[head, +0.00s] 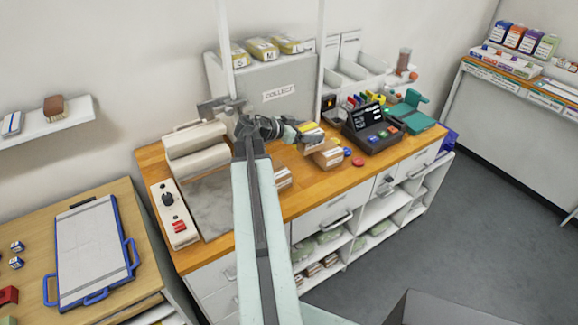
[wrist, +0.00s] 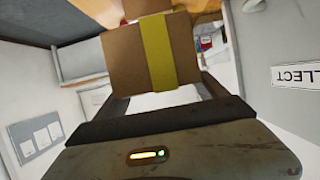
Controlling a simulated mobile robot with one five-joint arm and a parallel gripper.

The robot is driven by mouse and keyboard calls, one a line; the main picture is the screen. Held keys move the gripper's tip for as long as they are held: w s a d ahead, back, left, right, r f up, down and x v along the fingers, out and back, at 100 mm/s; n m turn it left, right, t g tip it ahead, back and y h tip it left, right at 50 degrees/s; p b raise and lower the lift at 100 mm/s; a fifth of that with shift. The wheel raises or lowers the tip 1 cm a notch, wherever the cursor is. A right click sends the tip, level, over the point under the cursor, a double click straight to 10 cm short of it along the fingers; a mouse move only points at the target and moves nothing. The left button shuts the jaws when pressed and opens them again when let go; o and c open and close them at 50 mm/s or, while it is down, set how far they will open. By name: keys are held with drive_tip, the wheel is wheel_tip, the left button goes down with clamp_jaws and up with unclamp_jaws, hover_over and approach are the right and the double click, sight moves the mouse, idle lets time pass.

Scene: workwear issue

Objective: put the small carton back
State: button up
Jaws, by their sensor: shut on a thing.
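My gripper (head: 297,130) is shut on a small brown carton (head: 311,137) with a yellow band on it. In the head view it holds the carton above the wooden counter, in front of the grey box marked COLLECT (head: 262,90). In the wrist view the carton (wrist: 122,60) fills the upper middle between the fingers, with the yellow band (wrist: 158,50) running along it. The carton's underside and far faces are hidden.
Several yellow-banded packs (head: 262,48) sit on top of the COLLECT box. A press-like machine (head: 196,150) stands at the left.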

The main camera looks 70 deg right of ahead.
drive_tip(key=shift+s, duration=0.4)
drive_tip(key=shift+w+d+f, duration=0.15)
drive_tip(key=shift+d+f, duration=0.05)
drive_tip(key=shift+d, duration=0.05)
drive_tip(key=f+m+g+y+b, duration=0.1)
drive_tip(key=m+g+y+b, duration=0.1)
drive_tip(key=shift+w+d+f+m, duration=0.15)
drive_tip(key=shift+d+f+m, duration=0.15)
drive_tip(key=shift+d+f, duration=0.1)
drive_tip(key=shift+w+f+m+g+y+b, duration=0.1)
drive_tip(key=shift+f+m+g+y+b, duration=0.25)
drive_tip(key=shift+m+g+y, duration=0.2)
drive_tip(key=shift+a+m+g+y, duration=0.35)
drive_tip(key=shift+a+m, duration=0.05)
drive_tip(key=shift+m, duration=0.05)
wheel_tip(320, 180, down, 10)
drive_tip(key=b, duration=1)
drive_tip(key=shift+f, duration=0.1)
drive_tip(key=shift+r, duration=0.2)
drive_tip(key=shift+f, duration=0.1)
